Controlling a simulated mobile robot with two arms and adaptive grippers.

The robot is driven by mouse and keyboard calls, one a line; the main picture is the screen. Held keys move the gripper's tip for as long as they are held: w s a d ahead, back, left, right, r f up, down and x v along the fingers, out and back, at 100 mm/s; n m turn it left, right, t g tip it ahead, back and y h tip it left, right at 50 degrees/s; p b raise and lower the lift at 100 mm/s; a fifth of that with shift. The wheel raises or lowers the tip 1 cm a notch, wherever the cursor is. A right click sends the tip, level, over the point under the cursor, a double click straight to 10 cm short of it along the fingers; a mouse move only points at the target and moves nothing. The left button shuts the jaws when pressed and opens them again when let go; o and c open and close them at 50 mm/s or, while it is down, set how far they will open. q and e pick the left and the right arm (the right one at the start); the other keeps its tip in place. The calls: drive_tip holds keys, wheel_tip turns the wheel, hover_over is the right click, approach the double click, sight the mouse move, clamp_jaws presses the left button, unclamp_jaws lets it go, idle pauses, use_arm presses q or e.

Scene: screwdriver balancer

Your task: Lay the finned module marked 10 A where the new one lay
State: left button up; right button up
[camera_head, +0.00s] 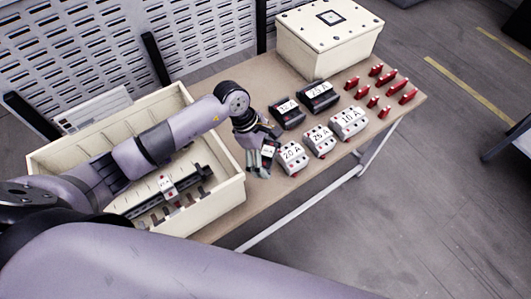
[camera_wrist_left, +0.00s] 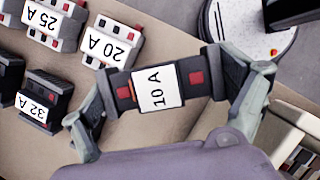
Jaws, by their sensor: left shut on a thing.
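My left gripper (camera_head: 263,158) is shut on a dark finned module marked 10 A (camera_wrist_left: 158,88), holding it across its ends with the label in plain sight in the wrist view. In the head view the gripper is over the table's front edge, between the open enclosure and the white 20 A module (camera_head: 292,157). White 25 A (camera_head: 320,141) and 10 A (camera_head: 348,122) modules stand in a row beyond it. Dark 32 A (camera_head: 287,114) and 25 A (camera_head: 319,97) modules lie behind that row. My right gripper is not in view.
The open cream enclosure (camera_head: 237,196) at left holds a rail with a light labelled module (camera_head: 167,187) on it. A closed cream box (camera_head: 322,57) stands at the back. Several red pieces (camera_head: 376,70) lie at the table's right end. Bare table (camera_head: 222,88) shows behind my left wrist.

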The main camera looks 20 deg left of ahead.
use_arm(q)
drive_tip(key=shift+w+a+f+n+t, duration=0.15)
drive_tip(key=shift+f+n, duration=0.2)
drive_tip(key=shift+f, duration=0.2)
drive_tip(key=shift+s+a+f+n+t, duration=0.1)
drive_tip(key=shift+f+n+t, duration=0.05)
drive_tip(key=shift+f+n, duration=0.3)
drive_tip(key=shift+f, duration=0.2)
drive_tip(key=shift+f+b, duration=0.25)
drive_tip(key=shift+b, duration=0.05)
wheel_tip(320, 180, down, 6)
drive_tip(key=b, duration=0.5)
drive_tip(key=shift+f, duration=0.2)
drive_tip(key=shift+w+f+b, duration=0.1)
drive_tip(key=shift+f+b, duration=0.4)
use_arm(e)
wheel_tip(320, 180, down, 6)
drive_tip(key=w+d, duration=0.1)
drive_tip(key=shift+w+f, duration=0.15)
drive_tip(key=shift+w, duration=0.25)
use_arm(q)
drive_tip(key=o, duration=1.1)
drive_tip(key=shift+r, duration=0.1)
drive_tip(key=shift+o, duration=0.7)
